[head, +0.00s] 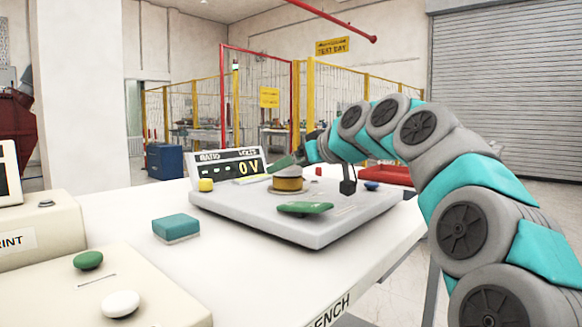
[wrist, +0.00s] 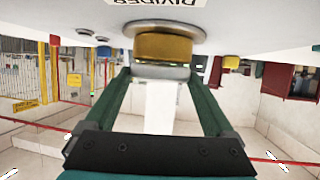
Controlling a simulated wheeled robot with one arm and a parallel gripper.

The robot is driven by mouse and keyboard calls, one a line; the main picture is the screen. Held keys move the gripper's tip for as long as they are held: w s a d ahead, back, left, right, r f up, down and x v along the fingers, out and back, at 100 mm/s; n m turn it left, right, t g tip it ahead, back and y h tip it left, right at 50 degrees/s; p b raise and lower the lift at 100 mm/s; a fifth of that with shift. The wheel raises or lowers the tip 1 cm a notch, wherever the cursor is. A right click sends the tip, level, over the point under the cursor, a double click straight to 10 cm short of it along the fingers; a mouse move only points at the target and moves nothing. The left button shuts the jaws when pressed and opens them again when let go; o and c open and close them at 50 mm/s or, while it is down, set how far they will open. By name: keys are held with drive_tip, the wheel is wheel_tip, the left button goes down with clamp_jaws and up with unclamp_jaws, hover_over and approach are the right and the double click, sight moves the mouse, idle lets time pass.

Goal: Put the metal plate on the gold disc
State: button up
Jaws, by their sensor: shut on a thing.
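The round silver-grey metal plate (wrist: 158,72) is over the gold disc, roughly centred and level. I cannot tell whether it touches the disc or there is a thin gap. In the head view the plate (head: 287,171) is partly hidden by my gripper (head: 284,163). My gripper's green fingers (wrist: 159,76) are on either side of the plate, shut on it.
A green piece (head: 305,208) lies in front of the disc on the panel. A yellow knob (head: 206,185) and a blue knob (head: 372,186) stand at its sides. A teal block (head: 176,228) lies on the white bench.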

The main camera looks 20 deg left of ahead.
drive_tip(key=shift+f, duration=0.15)
drive_tip(key=o, duration=1.3)
drive_tip(key=shift+c, duration=0.2)
drive_tip(key=shift+r, duration=0.2)
drive_tip(key=v, duration=1.2)
drive_tip(key=shift+b, duration=0.45)
drive_tip(key=shift+f, duration=0.1)
